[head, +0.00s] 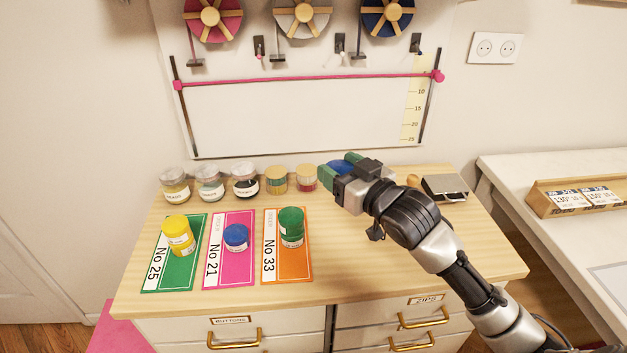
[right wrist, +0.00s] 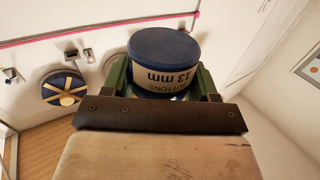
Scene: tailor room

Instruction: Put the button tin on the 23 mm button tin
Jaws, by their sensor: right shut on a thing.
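My right gripper (head: 338,172) is shut on a button tin with a blue lid (head: 341,166) and holds it up above the back of the cabinet top. In the right wrist view the held tin (right wrist: 163,62) shows a pale label reading "13 mm", upside down in the picture, between the green fingers. A blue tin (head: 236,237) stands on the pink No 21 card (head: 228,273). Yellow tins (head: 178,235) stand on the green No 25 card, and green tins (head: 291,227) on the orange No 33 card. Their size labels are too small to read. My left gripper is not in view.
A grey box (head: 444,187) lies at the back right. The front right of the top is clear. A white table with a card rack (head: 578,198) stands right.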

